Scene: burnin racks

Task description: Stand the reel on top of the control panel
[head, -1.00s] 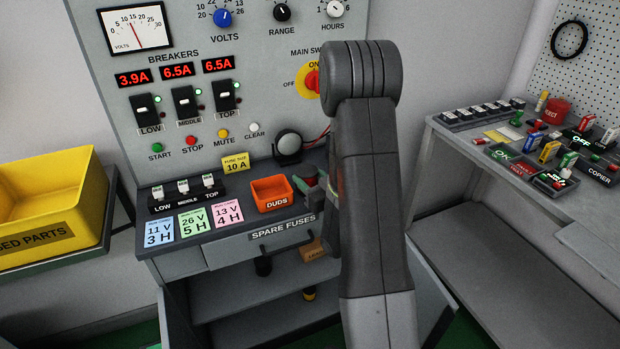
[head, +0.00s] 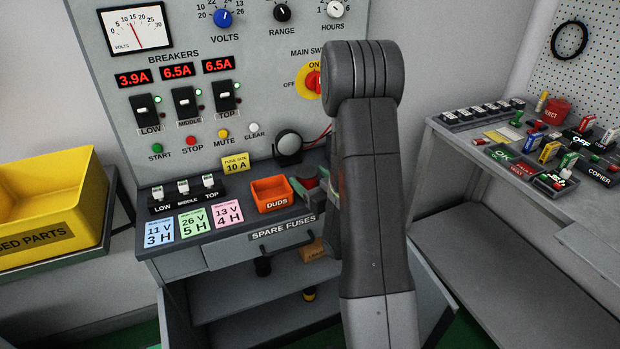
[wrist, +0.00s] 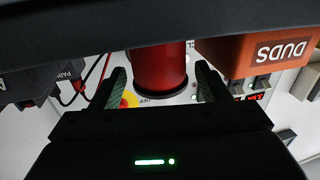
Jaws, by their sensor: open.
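The reel (head: 308,174), red with a dark end, is upright on the grey ledge just right of the orange DUDS bin, partly hidden by my arm. In the wrist view the reel's red barrel (wrist: 161,70) and dark rim lie between the green-padded fingers of my gripper (wrist: 162,86). The gripper is open, with visible gaps on both sides of the reel. In the head view my gripper (head: 317,192) is mostly hidden behind my arm. The control panel (head: 265,60) rises behind the ledge with a meter, knobs and breakers; its top edge is out of view.
The DUDS bin (head: 271,194) stands close beside the reel; it also shows in the wrist view (wrist: 255,50). A round black part (head: 289,145) with red wires sits behind. Breaker switches (head: 184,192) and colored cards occupy the ledge's left. A yellow bin (head: 50,205) stands far left.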

